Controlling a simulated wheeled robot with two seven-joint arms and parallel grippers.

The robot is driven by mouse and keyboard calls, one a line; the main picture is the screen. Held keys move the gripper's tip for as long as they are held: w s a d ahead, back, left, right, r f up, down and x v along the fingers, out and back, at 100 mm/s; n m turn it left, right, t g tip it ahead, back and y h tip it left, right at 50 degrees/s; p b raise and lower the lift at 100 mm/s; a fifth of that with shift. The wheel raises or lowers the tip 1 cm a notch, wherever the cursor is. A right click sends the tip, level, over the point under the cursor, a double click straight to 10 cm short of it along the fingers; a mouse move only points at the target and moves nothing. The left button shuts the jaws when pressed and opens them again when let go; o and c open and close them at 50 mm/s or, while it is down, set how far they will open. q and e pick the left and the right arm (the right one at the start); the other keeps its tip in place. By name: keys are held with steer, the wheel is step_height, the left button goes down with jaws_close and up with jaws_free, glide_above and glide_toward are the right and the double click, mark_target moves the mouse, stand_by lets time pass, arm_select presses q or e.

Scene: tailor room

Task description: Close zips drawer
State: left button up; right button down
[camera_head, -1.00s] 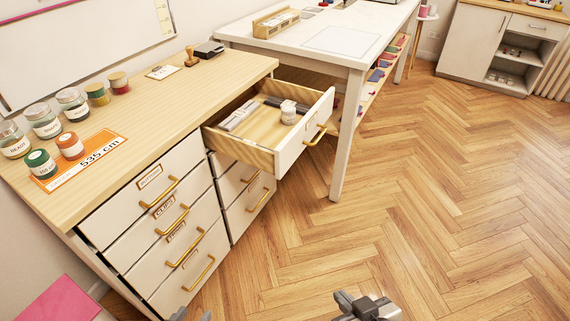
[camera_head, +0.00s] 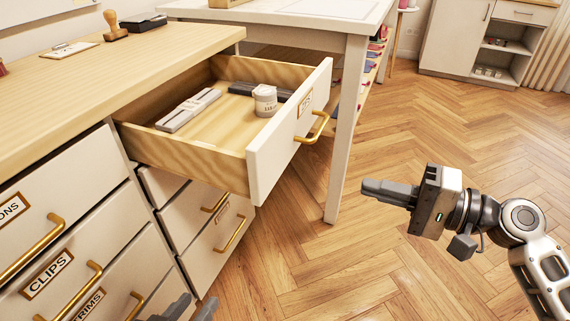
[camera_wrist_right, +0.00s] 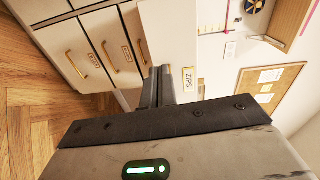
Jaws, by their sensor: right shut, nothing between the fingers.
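The zips drawer (camera_head: 277,149) stands pulled out of the wooden-topped cabinet in the head view. Its white front has a brass handle (camera_head: 313,128) and a label, which reads ZIPS in the right wrist view (camera_wrist_right: 188,80). Grey packets (camera_head: 188,110) and a small white jar (camera_head: 265,101) lie inside. My right gripper (camera_head: 386,190) is shut and empty, to the right of the drawer front and apart from it, pointing left. My left gripper (camera_head: 182,309) shows only its fingertips at the bottom edge, below the drawer; its jaw state is unclear.
Closed drawers labelled CLIPS (camera_head: 55,277) and TRIMS stand at the left. A white table (camera_head: 346,120) has its leg just right of the open drawer. A stamp (camera_head: 115,27) is on the cabinet top. The floor around my right arm is clear.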

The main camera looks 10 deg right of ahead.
steer(key=w+r+y, duration=0.1)
glide_toward(279, 155)
steer(key=x, duration=0.5)
steer(key=shift+a+r, duration=0.1)
steer(key=shift+a, duration=0.1)
steer(key=shift+x, duration=0.8)
